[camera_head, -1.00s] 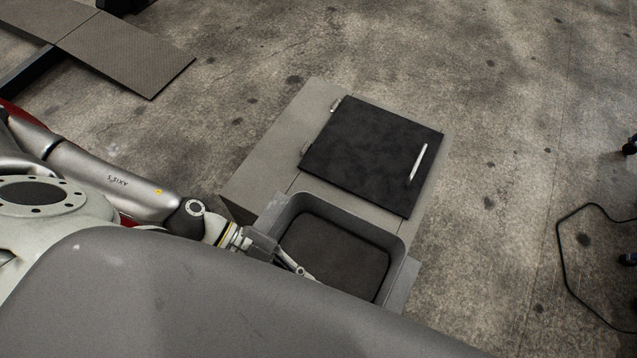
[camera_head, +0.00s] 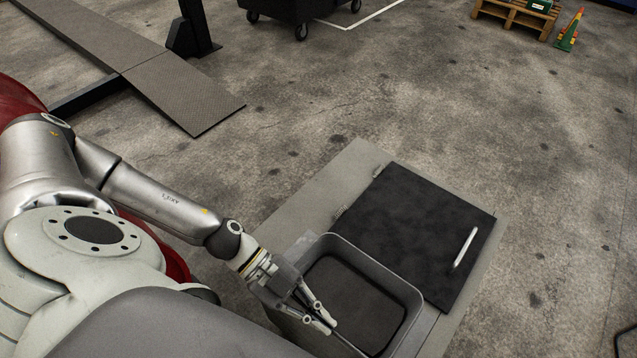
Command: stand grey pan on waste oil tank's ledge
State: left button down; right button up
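The grey pan (camera_head: 408,288), an open, deep rectangular tub with a dark inside, is at the near side of the waste oil tank (camera_head: 318,192). The tank is a low grey box with a black lid and a white handle. My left gripper (camera_head: 318,318) is at the pan's left wall and appears shut on it, with finger parts showing at the rim. The pan overlaps the tank's near part, so its underside and the ledge below are hidden. I cannot tell whether the pan touches the ledge. My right gripper is not in view.
A ramp plate (camera_head: 190,100) and a black post (camera_head: 195,28) are at the upper left. A wheeled black bin (camera_head: 290,8), a wooden pallet (camera_head: 512,14) and a striped cone (camera_head: 571,30) stand far back.

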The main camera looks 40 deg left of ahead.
aim_at(316, 296)
pick_arm(q)
jog(key=w+a+f, duration=0.1)
jog(key=w+f, duration=0.1)
jog(key=w+a+f, duration=0.3)
jog(key=f, duration=0.1)
jog(key=shift+w+a+f+b, duration=0.3)
jog(key=shift+w+a, duration=0.05)
jog(key=shift+w, duration=0.05)
notch_tip(316, 296, down, 3)
jog(key=shift+w+a+f, duration=0.1)
jog(key=shift+f, duration=0.15)
jog(key=shift+f, duration=0.15)
jog(key=c, duration=1.7)
grip_release()
jog(key=shift+c, duration=0.2)
jog(key=shift+o, duration=0.5)
jog(key=shift+a, duration=0.2)
jog(key=b+v, duration=0.2)
jog(key=v, duration=1)
